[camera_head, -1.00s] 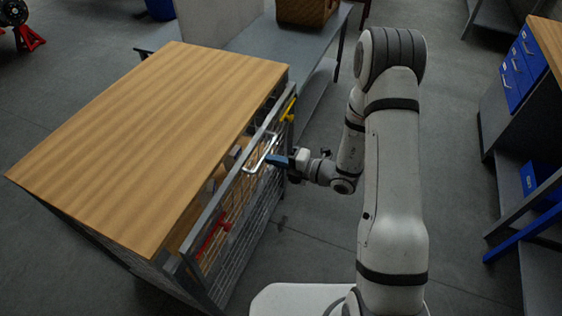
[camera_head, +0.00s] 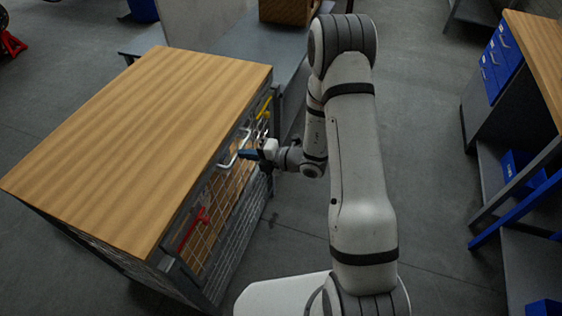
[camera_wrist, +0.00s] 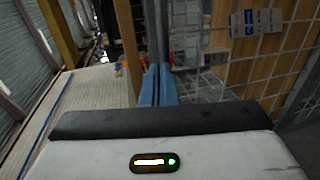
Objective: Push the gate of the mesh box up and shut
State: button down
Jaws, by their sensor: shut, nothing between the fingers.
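The mesh box (camera_head: 140,135) has a wooden top. Its wire-mesh gate (camera_head: 232,216) is on the side facing my arm and stands up, close under the edge of the top; I cannot tell if it is fully flush. A white handle (camera_head: 230,157) is near the gate's upper edge. A red part (camera_head: 194,229) and a yellow part (camera_head: 264,107) show behind or on the mesh. My gripper (camera_head: 246,154) is shut and empty, its blue fingers at the gate's upper part near the handle. Touch is unclear. The wrist view shows the shut fingers (camera_wrist: 158,84) beside mesh and wood.
A grey bench (camera_head: 230,45) with a brown crate (camera_head: 288,10) stands behind the box. At right is a workbench (camera_head: 535,50) with blue drawers (camera_head: 497,68).

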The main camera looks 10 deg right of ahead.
jog(key=v, duration=1.4)
jog(key=shift+s+f+b, duration=0.25)
jog(key=shift+f+b, duration=0.15)
jog(key=shift+b, duration=0.05)
jog(key=shift+a, duration=0.1)
